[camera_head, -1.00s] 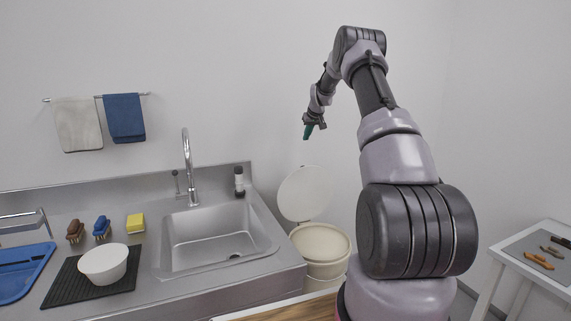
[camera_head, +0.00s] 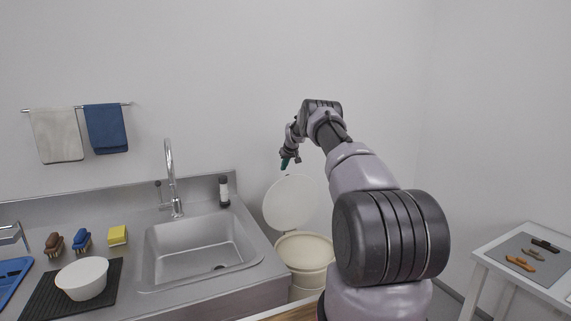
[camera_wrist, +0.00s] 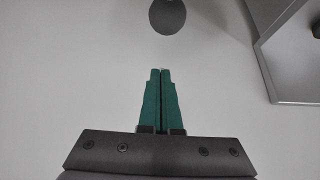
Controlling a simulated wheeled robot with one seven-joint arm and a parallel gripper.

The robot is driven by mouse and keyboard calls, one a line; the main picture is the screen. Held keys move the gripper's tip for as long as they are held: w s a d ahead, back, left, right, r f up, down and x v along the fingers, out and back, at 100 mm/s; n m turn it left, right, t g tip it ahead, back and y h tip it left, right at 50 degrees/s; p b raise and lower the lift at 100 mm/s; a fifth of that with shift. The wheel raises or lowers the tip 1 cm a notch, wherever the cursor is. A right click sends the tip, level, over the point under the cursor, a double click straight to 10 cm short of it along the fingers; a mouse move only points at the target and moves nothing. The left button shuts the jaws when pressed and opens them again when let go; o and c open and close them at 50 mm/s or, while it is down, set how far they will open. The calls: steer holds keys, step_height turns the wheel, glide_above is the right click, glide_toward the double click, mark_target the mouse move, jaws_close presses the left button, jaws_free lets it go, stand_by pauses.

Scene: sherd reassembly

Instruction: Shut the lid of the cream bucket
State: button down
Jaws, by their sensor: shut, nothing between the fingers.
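The cream bucket (camera_head: 305,252) stands on the floor just right of the sink counter. Its round lid (camera_head: 290,203) is open, tilted up and leaning back at the bucket's rear. My gripper (camera_head: 284,165) is just above the lid's top edge in the head view, pointing down; whether it touches the lid I cannot tell. In the wrist view my gripper's green fingers (camera_wrist: 160,75) are together with nothing between them. The bucket and lid cannot be made out for sure in the wrist view.
The steel counter with its sink (camera_head: 200,248) is left of the bucket. A black-capped bottle (camera_head: 224,190) stands at the sink's back right corner. A white table (camera_head: 490,252) with sherds on a grey mat is at the far right. A wall is behind the bucket.

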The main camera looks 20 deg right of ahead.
steer(key=shift+s+f, duration=0.25)
steer(key=shift+s, duration=0.35)
steer(key=shift+s+f, duration=0.2)
steer(key=shift+s, duration=0.45)
steer(key=shift+s+f, duration=0.25)
steer(key=shift+s, duration=0.35)
steer(key=shift+s, duration=0.1)
